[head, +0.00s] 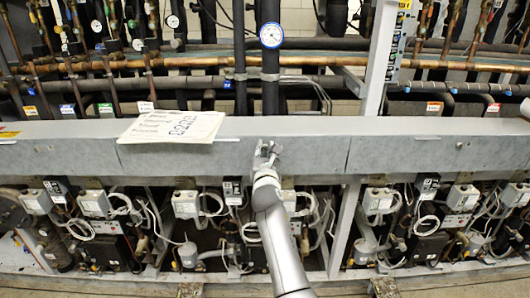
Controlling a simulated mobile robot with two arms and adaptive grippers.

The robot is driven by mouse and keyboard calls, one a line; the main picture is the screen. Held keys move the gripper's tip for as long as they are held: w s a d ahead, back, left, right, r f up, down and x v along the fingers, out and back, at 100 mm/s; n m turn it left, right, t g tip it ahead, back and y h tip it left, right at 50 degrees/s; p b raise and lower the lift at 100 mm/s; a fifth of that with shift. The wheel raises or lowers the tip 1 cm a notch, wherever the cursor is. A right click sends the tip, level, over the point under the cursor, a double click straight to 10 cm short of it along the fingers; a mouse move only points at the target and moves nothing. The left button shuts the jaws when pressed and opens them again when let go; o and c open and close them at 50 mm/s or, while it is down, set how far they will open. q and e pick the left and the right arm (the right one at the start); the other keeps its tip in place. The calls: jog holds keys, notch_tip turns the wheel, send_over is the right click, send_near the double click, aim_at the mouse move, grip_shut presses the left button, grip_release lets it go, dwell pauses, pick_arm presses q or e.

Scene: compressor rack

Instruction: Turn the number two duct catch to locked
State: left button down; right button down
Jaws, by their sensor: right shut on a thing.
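A long grey duct (400,148) runs across the middle of the head view, with flat front panels. My right gripper (266,149) is at the front face of the duct's middle panel, its arm coming up from the bottom. It is shut on a small catch there, which the fingers hide almost entirely. I cannot read the catch's number or tell its turned position. My left gripper is not in view.
Papers (172,127) lie on the duct's top to the left of my right gripper. Below the duct are compressors, grey boxes and loose white cables. Behind it are copper pipes, dark pipes and a round white gauge (272,35). The duct front beside the gripper is clear.

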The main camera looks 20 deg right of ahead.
jog(key=shift+m, duration=1.1)
dwell(0.6)
jog(key=c, duration=1.3)
grip_release()
jog(key=v, duration=1.2)
